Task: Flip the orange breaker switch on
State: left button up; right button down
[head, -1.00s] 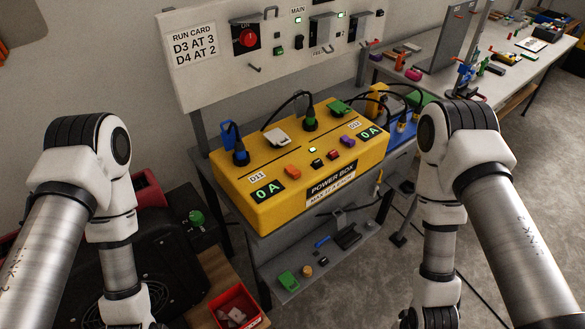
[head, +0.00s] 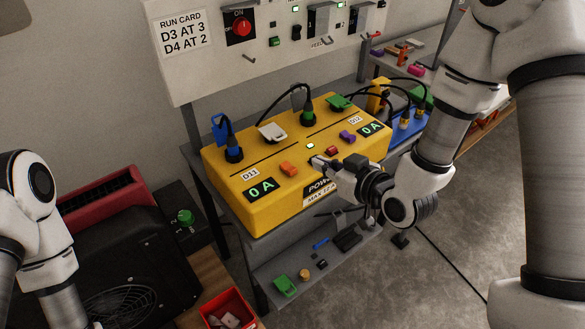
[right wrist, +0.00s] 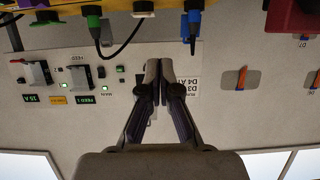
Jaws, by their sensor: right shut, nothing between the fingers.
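The orange breaker switch (head: 288,168) is on the top of the yellow power box (head: 232,216), between the D11 label and the small lit green indicator. My right gripper (head: 316,162) reaches in from the right over the front part of the box. Its fingers are shut and empty, with the tips a little to the right of the orange switch and apart from it. In the right wrist view the closed fingers (right wrist: 158,74) show against the wall panel; the orange switch cannot be made out there. My left gripper is out of view; only the left arm shows.
A red switch (head: 332,151) and a purple switch (head: 347,137) are beside the right gripper. Blue and green plugs with cables (head: 233,150) stand at the back of the box. Both displays read 0 A. A wall panel (head: 190,75) is behind.

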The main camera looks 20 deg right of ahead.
jog(key=shift+w+f, duration=0.1)
jog(key=shift+f, duration=0.05)
jog(key=p, duration=0.2)
send_over(297, 179)
jog(key=f, duration=0.3)
jog(key=shift+w+a+f, duration=0.2)
jog(key=shift+w, duration=0.2)
jog(key=f, duration=0.3)
jog(key=shift+s+d+f, duration=0.2)
jog(key=shift+s+f, duration=0.15)
jog(key=shift+f, duration=0.25)
